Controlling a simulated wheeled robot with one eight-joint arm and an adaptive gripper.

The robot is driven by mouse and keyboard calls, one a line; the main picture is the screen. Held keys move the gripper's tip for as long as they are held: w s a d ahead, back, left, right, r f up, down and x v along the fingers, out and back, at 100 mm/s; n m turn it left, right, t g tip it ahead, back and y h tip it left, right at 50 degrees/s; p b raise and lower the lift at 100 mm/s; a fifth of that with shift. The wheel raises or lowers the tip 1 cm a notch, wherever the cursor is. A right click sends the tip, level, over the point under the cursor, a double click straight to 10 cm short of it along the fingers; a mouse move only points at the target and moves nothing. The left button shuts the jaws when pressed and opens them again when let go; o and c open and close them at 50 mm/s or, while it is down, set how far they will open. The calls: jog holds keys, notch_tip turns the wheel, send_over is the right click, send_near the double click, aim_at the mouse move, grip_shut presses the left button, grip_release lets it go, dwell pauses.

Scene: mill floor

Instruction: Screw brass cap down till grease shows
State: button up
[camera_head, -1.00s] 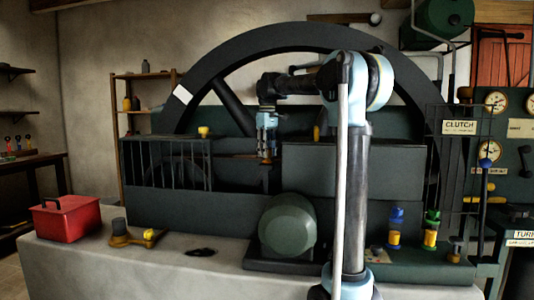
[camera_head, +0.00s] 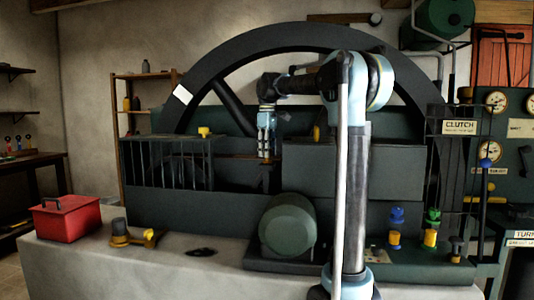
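My gripper (camera_head: 266,154) hangs pointing down in front of the big dark wheel, in the gap between the left railing and the dark green box. Its fingers are small here, and I cannot tell whether they are apart or hold anything. A yellow brass-coloured cap (camera_head: 204,132) sits on top of the left railing, apart from my gripper. Another yellow piece (camera_head: 317,133) stands upright behind the box, to the right of my gripper. Which of these is the task's brass cap is not clear. No grease can be made out.
A large flywheel (camera_head: 222,58) arches behind my arm. On the pale plinth (camera_head: 130,266) are a red toolbox (camera_head: 66,218), a yellow-and-dark fitting (camera_head: 120,233) and a round green housing (camera_head: 287,225).

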jog(key=o, duration=0.4)
jog(key=shift+c, duration=0.2)
notch_tip(320, 180, up, 12)
dwell(0.4)
jog(key=shift+f, duration=0.1)
